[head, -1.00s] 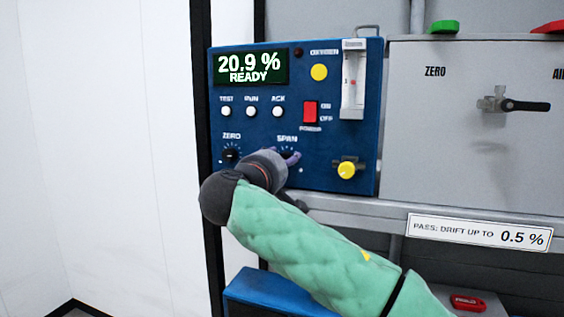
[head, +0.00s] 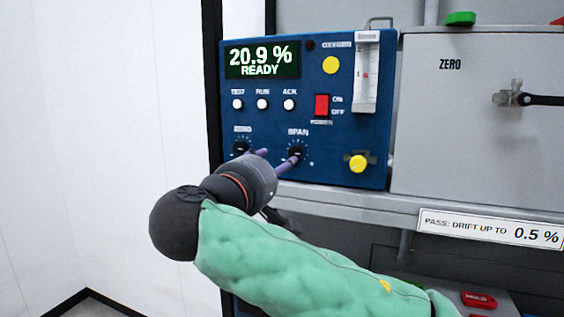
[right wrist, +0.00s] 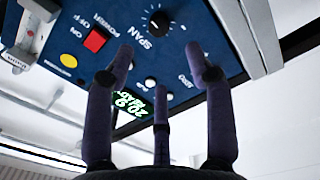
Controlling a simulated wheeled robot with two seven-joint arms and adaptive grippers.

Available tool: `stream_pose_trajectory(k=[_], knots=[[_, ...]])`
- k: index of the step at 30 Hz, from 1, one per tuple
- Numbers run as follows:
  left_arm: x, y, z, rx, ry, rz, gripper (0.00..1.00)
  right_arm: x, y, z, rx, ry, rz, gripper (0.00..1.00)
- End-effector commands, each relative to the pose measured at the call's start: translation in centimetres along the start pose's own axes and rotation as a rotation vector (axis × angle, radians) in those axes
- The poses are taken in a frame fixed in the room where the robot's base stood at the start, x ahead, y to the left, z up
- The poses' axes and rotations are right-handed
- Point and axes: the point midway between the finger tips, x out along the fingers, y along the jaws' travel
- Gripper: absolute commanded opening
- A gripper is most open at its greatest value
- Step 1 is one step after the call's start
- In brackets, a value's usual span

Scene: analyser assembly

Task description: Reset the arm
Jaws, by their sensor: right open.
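The blue analyser panel (head: 330,110) stands upright, its display (head: 262,58) reading 20.9 % READY. My right gripper (head: 277,158) is open and empty in front of its lower part. In the head view one fingertip overlaps the lower edge of the black SPAN knob (head: 296,152); another is near the ZERO knob (head: 241,147). In the right wrist view the SPAN knob (right wrist: 160,22) lies beyond the spread fingers (right wrist: 160,60), apart from them. My green-sleeved right arm (head: 300,260) comes from the lower right. My left gripper is not in view.
A red power switch (head: 322,105), yellow knob (head: 358,163) and flow tube (head: 367,75) are on the panel's right. A grey box (head: 460,130) with a black-handled valve (head: 515,98) stands beside it. A ledge (head: 350,203) runs below. The left side is open before white walls (head: 100,120).

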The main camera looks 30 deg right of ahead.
Motion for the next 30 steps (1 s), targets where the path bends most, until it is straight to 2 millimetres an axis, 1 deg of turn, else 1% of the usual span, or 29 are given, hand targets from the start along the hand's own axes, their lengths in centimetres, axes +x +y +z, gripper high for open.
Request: stream_pose_trajectory(k=[3,6,20,22,23,26,29,30], knots=[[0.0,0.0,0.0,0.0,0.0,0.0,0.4,-0.9,0.0,0.0,0.0,0.001,0.0,0.54],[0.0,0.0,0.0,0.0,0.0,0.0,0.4,-1.2,0.0,0.0,0.0,0.001,0.0,0.54],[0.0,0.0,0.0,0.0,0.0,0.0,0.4,-1.2,0.0,0.0,-0.001,0.0,0.0,0.54],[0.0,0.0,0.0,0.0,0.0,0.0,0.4,-1.1,-0.5,-0.3,-0.009,0.005,-0.005,0.54],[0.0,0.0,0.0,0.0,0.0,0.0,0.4,-1.1,-0.9,-0.7,-0.017,0.01,-0.01,0.54],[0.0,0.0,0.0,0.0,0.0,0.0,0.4,-0.7,-3.6,-2.5,-0.065,0.045,-0.049,0.54],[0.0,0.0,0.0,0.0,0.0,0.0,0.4,-0.1,-8.4,-5.3,-0.137,0.102,-0.122,0.54],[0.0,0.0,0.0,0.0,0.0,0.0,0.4,0.2,-10.8,-6.4,-0.169,0.127,-0.159,0.54]])
